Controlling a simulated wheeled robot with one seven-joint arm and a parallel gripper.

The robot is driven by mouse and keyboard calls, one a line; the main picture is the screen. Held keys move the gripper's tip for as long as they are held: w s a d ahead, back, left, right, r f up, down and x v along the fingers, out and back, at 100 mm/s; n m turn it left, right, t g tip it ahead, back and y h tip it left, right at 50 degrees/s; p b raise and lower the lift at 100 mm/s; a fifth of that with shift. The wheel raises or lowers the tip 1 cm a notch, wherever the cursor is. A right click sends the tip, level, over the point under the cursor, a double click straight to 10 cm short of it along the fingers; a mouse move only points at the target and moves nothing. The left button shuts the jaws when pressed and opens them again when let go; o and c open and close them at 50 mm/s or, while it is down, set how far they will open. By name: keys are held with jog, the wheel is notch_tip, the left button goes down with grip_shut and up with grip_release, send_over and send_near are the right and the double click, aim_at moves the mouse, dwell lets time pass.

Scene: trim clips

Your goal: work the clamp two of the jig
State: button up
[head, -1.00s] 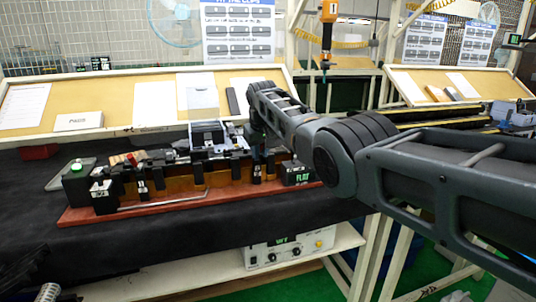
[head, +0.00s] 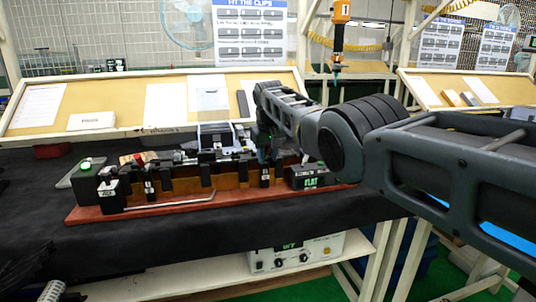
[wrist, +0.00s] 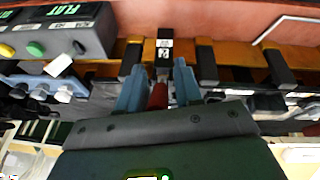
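The jig is a long wooden block with black brackets on a red base board (head: 150,210). A black clamp with white label marks (head: 265,176) stands at the jig's right part; it also shows in the wrist view (wrist: 164,50), its label too small to read surely. A similar labelled clamp (head: 150,187) stands at the left part. My gripper (head: 266,153) is at the right clamp. In the wrist view my gripper's (wrist: 160,70) blue fingers are apart, on either side of a red handle (wrist: 157,96), with a gap visible at least on the right. The handle's lower end is hidden by my gripper.
A dark box reading FLAT (head: 309,178) sits close right of the clamp; its buttons show in the wrist view. Another black block (head: 108,190) is at the jig's left end. A bent metal rod (head: 175,203) lies along the front. The dark table front (head: 200,240) is clear.

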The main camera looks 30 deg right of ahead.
jog(key=shift+o, duration=0.5)
jog(key=shift+r, duration=0.15)
jog(key=shift+r, duration=0.15)
jog(key=shift+s+r+p, duration=0.15)
jog(key=shift+r+p, duration=0.15)
jog(key=shift+r, duration=0.25)
jog(key=shift+v, duration=3.15)
jog(key=shift+s+a, duration=0.1)
jog(key=shift+s+f, duration=0.1)
jog(key=shift+s, duration=0.05)
